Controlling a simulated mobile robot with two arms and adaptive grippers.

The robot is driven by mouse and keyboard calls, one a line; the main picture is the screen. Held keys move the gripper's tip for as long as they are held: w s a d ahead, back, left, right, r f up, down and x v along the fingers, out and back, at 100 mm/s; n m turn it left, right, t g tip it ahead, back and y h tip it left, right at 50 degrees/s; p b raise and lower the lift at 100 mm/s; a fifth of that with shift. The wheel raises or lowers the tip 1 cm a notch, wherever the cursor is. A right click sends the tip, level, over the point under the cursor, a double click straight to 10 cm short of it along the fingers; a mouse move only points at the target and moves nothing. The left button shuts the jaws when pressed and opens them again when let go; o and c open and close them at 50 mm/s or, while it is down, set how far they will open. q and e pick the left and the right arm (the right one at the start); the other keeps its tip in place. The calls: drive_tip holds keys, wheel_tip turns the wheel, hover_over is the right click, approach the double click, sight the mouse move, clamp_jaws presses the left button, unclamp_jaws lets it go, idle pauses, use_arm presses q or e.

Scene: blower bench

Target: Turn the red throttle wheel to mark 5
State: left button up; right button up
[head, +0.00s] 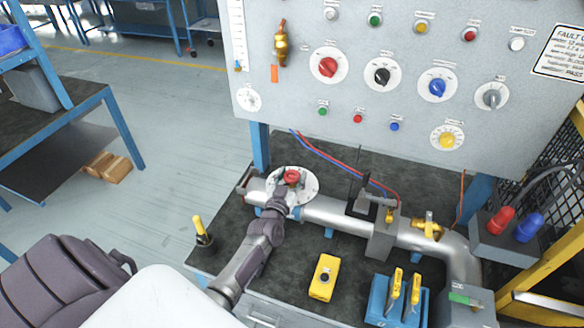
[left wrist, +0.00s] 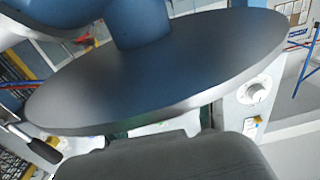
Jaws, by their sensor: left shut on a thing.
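The red throttle wheel (head: 292,176) sits on a round pale dial plate (head: 309,185) above the left end of the silver pipe. My left gripper (head: 287,188) reaches it from the front and is shut on it, covering part of the wheel and dial. The marks and the pointer are too small to read in the head view. In the left wrist view a large grey disc (left wrist: 170,70) with a blue stem fills the middle, and a dark part of my gripper shows below. The red wheel cannot be made out there. My right gripper is not in view.
The silver pipe (head: 335,211) runs right across the dark bench. A grey panel (head: 300,100) with knobs stands behind. A yellow box (head: 324,277), a blue holder with yellow-handled tools (head: 383,300) and a yellow-handled tool in a cup (head: 198,228) stand in front.

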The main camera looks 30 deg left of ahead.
sight(291, 183)
use_arm(q)
drive_tip(key=shift+w+r+n+g+y+p, duration=0.1)
drive_tip(key=shift+r+n+g+y+p, duration=0.1)
drive_tip(key=shift+n+y, duration=0.3)
drive_tip(key=shift+r+n+g+y+p, duration=0.1)
drive_tip(key=shift+n+g+y+p, duration=0.15)
drive_tip(key=shift+y, duration=0.35)
drive_tip(key=shift+f+n+y, duration=0.2)
drive_tip(key=shift+n+y, duration=0.05)
drive_tip(key=shift+y, duration=0.15)
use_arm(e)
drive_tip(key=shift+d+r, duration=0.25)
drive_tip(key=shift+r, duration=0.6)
use_arm(q)
drive_tip(key=o, duration=1.2)
drive_tip(key=shift+f, duration=0.1)
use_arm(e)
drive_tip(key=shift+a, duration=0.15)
use_arm(q)
drive_tip(key=shift+s, duration=0.25)
drive_tip(key=shift+v, duration=3.6)
